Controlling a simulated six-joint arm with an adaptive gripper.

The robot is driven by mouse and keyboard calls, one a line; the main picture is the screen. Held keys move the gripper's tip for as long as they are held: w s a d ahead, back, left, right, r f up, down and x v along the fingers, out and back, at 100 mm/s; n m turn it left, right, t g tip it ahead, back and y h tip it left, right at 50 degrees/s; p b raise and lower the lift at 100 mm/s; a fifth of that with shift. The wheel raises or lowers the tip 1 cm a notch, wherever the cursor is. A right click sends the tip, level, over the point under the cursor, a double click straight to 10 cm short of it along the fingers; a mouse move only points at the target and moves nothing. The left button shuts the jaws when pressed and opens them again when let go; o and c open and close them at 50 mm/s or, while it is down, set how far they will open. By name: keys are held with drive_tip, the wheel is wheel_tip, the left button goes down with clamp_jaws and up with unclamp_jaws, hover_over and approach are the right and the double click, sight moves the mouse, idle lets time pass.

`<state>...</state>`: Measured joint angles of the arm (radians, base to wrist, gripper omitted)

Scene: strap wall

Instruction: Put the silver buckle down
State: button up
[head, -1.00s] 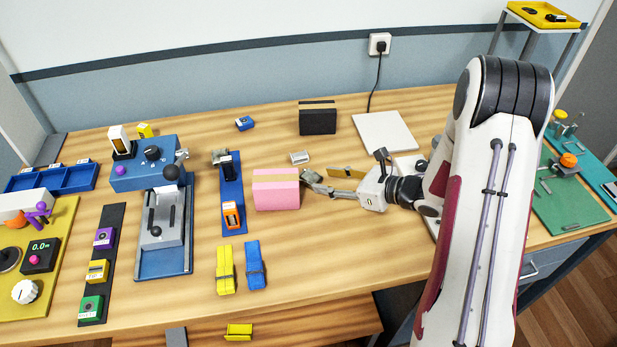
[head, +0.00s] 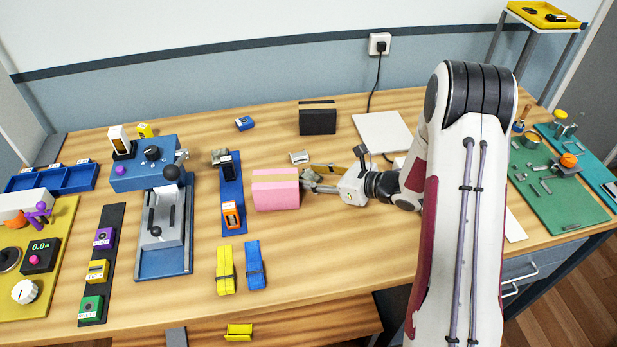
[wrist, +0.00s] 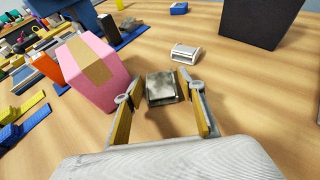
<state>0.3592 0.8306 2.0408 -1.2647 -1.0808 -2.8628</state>
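A mottled silver-grey block, seemingly the silver buckle (wrist: 162,88), lies between my fingertips in the wrist view, just right of the pink block. It appears to rest on the wooden table, but contact underneath is hidden. My gripper (wrist: 161,82) is open, with yellow-padded fingers on either side. A gap shows on the left; the right finger is very close, and I cannot tell if it touches. In the head view my gripper (head: 322,178) is low at the pink block's right side. A second small silver piece (wrist: 186,53) lies farther back, also in the head view (head: 299,157).
The pink block with a tan band (head: 276,189) stands close to my left finger. A black block (head: 317,118) and a pale flat panel (head: 383,132) are behind. A blue rail (head: 232,190) lies left. The table in front of my gripper is clear.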

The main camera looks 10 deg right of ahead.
sight(311, 176)
drive_tip(key=shift+w+a+f, duration=0.2)
drive_tip(key=shift+w+a, duration=0.1)
drive_tip(key=shift+a, duration=0.05)
drive_tip(key=shift+c, duration=0.5)
drive_tip(key=c, duration=0.9)
drive_tip(key=shift+r, duration=0.2)
drive_tip(key=shift+c, duration=0.2)
drive_tip(key=shift+r, duration=4.85)
